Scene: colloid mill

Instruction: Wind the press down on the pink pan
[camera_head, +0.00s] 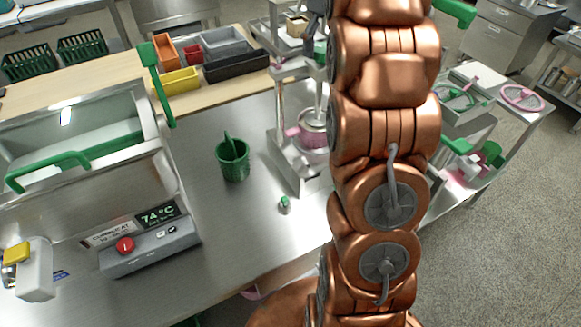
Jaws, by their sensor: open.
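The press (280,125) stands on the steel table, a metal frame with uprights on a flat base. The pink pan (312,130) sits low in it, under a shiny vertical shaft (319,90). My copper arm covers the right side of the press and part of the pan. My gripper (314,28) shows only as a dark grey part at the top edge, beside the arm and near the top of the press. Its fingertips are mostly hidden, and contact with the press cannot be made out.
A lidded steel bath (85,150) with a control box (150,245) fills the left. Coloured bins (235,55) sit behind. A cart (465,185) stands at right.

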